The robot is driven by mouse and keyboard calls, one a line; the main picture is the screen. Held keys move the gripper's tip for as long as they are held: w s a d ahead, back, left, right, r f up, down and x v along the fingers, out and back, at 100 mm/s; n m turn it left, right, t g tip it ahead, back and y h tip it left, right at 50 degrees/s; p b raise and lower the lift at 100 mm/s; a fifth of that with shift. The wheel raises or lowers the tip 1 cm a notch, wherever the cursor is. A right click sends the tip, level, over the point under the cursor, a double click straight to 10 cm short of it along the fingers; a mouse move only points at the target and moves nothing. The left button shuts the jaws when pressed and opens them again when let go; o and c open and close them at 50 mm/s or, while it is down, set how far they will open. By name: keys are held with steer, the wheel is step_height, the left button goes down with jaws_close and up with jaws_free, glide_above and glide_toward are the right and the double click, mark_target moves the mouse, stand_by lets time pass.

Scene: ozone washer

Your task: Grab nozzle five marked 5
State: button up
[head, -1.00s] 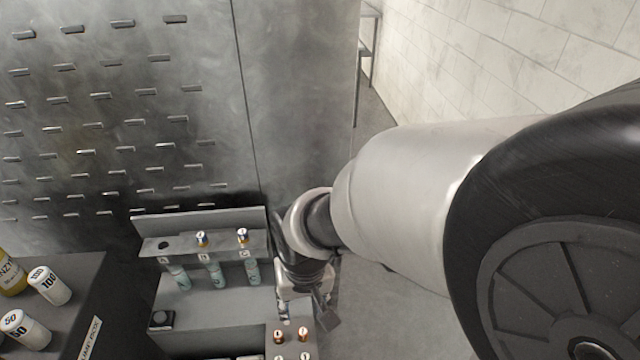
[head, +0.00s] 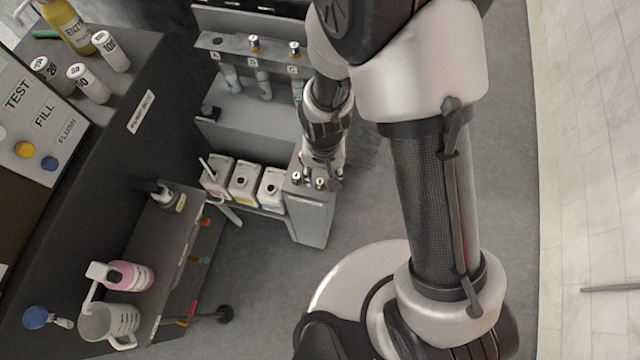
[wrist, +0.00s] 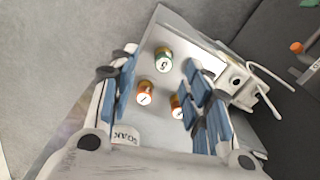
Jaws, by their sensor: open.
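Nozzle five (wrist: 163,57), with a green and brass body and a white top marked 5, stands on a grey block (wrist: 190,40) in the wrist view. A copper nozzle marked 1 (wrist: 145,92) stands just below it in the picture. A third copper-coloured nozzle (wrist: 177,103) is partly hidden by my right finger pads. My gripper (wrist: 160,85) is open and empty above the block, its blue-padded fingers either side of the nozzles. In the head view my gripper (head: 323,172) is at the block's top; the nozzle numbers there are too small to read.
White jugs (head: 244,180) stand left of the block (head: 312,215). A rack with spray bottles (head: 263,84) stands behind it. A side table holds a pink bottle (head: 130,275) and a clear pitcher (head: 108,322). The floor right of the block is clear.

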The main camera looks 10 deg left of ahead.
mark_target(320, 181)
steer(key=f, duration=0.2)
steer(key=f+b, duration=0.1)
steer(key=f, duration=0.1)
steer(key=f+b, duration=0.1)
steer(key=f, duration=0.1)
steer(key=shift+w+a+f, duration=0.25)
steer(key=shift+a+f, duration=0.05)
steer(key=shift+a, duration=0.1)
steer(key=shift+c, duration=0.5)
jaws_close()
